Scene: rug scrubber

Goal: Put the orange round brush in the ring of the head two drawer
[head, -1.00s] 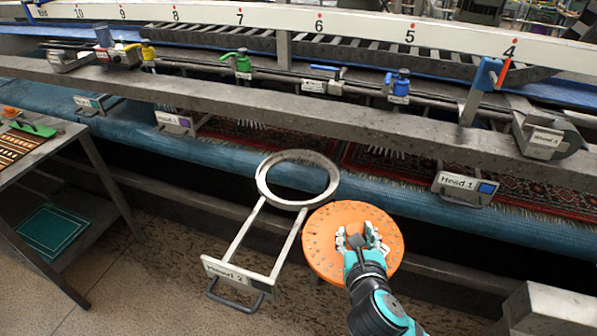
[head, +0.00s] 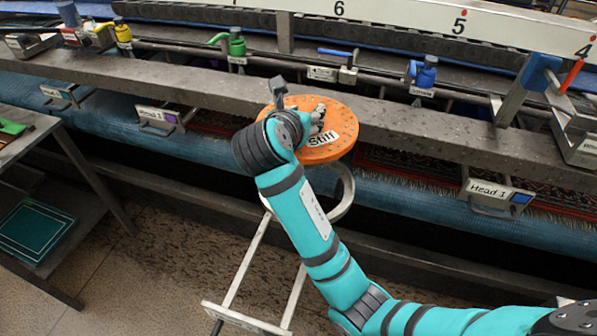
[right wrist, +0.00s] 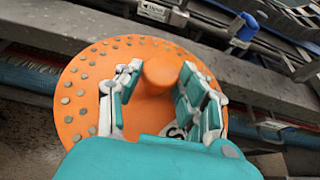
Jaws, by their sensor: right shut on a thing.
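The orange round brush (head: 335,122) is a flat disc with a "Stiff" label and a middle knob. My right gripper (head: 300,116) is shut on the knob, which shows between its fingers (right wrist: 160,82) in the right wrist view. In the head view the brush overlaps the far part of the pale metal ring (head: 347,192) of the pulled-out head two drawer (head: 248,318). The ring's near right edge shows below the disc. The brush looks raised above the ring; the exact gap cannot be told. My arm hides much of the ring and drawer. My left gripper is not in view.
A grey beam (head: 200,92) runs close behind the brush. The Head 1 drawer (head: 489,190) is at right, and another closed drawer (head: 158,116) is at left. A side table (head: 30,140) stands at far left. Floor is open in front.

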